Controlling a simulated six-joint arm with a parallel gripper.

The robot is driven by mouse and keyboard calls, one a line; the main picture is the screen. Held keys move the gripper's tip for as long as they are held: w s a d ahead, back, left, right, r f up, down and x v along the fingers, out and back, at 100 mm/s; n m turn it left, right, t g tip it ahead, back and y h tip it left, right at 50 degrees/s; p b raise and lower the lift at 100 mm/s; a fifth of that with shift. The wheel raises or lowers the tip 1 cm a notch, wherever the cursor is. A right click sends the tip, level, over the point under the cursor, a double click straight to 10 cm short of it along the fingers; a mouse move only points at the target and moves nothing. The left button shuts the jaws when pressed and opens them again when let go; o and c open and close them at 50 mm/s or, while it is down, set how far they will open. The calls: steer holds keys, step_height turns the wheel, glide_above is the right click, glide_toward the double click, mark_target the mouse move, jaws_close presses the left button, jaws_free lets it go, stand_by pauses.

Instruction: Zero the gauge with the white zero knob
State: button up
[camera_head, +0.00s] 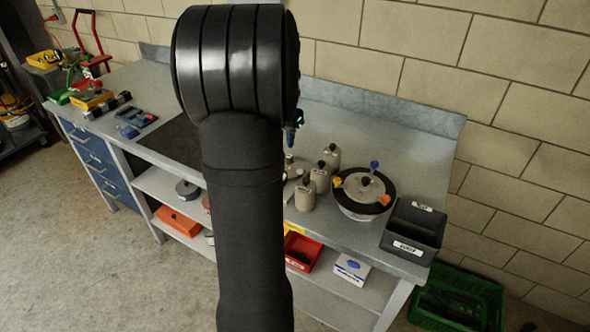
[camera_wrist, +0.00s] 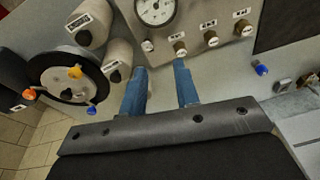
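The gauge (camera_wrist: 155,10) shows at the top of the wrist view, a round white dial on a metal panel (camera_wrist: 196,14), cut off by the picture's edge. A small whitish knob (camera_wrist: 147,45) sits at the panel's lower left edge, below the gauge; I take it as the zero knob. My gripper (camera_wrist: 159,73) has two blue fingers spread apart with nothing between them. The fingertips are just short of the panel edge, with the whitish knob above the left finger. In the head view my arm hides the gauge and most of the gripper.
Several brass knobs (camera_wrist: 180,48) with labels line the panel edge right of the white knob. Grey canisters (camera_wrist: 119,54) and a round vessel with coloured knobs (camera_wrist: 61,79) stand close on the left. A black bin (camera_head: 413,228) stands at the bench's right end.

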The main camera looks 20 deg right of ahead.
steer(key=s+r+n+t+h, duration=0.1)
steer(key=s+r+n, duration=0.2)
steer(key=s, duration=0.1)
glide_toward(300, 170)
steer(key=shift+t, duration=0.4)
steer(key=x, duration=0.8)
steer(key=shift+s+f, duration=0.15)
steer(key=shift+s, duration=0.2)
jaws_close()
